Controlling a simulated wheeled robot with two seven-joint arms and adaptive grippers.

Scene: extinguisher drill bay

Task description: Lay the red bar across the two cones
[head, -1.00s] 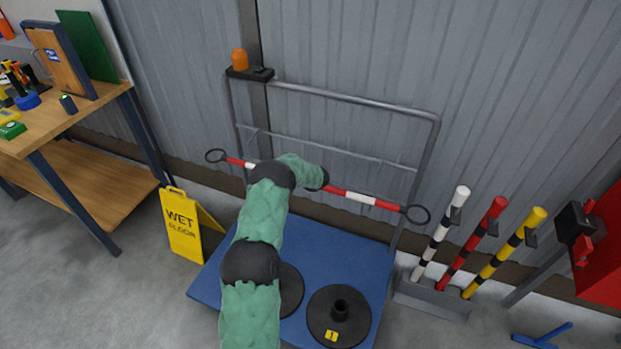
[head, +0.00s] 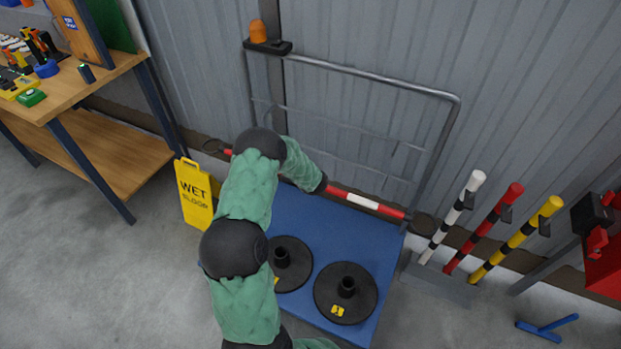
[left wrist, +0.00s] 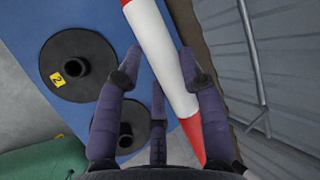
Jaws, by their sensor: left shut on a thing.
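The red-and-white bar (head: 361,201) has a black ring at each end and spans the back of a blue trolley, partly hidden behind my arm. My left gripper (left wrist: 162,62) is shut around a white section of the bar (left wrist: 163,55) in the left wrist view. The arm hides this gripper in the head view. No cones are recognisable. Two round black bases with upright sockets, a left one (head: 301,259) and a right one (head: 362,305), sit on the trolley; they also show in the left wrist view (left wrist: 98,45). My right gripper is not seen.
The blue trolley (head: 345,235) has a grey rail frame (head: 370,75) against the wall. A rack with white (head: 452,217), red (head: 489,226) and yellow (head: 513,242) posts stands right. A wet-floor sign (head: 195,192) and workbench (head: 110,75) are left.

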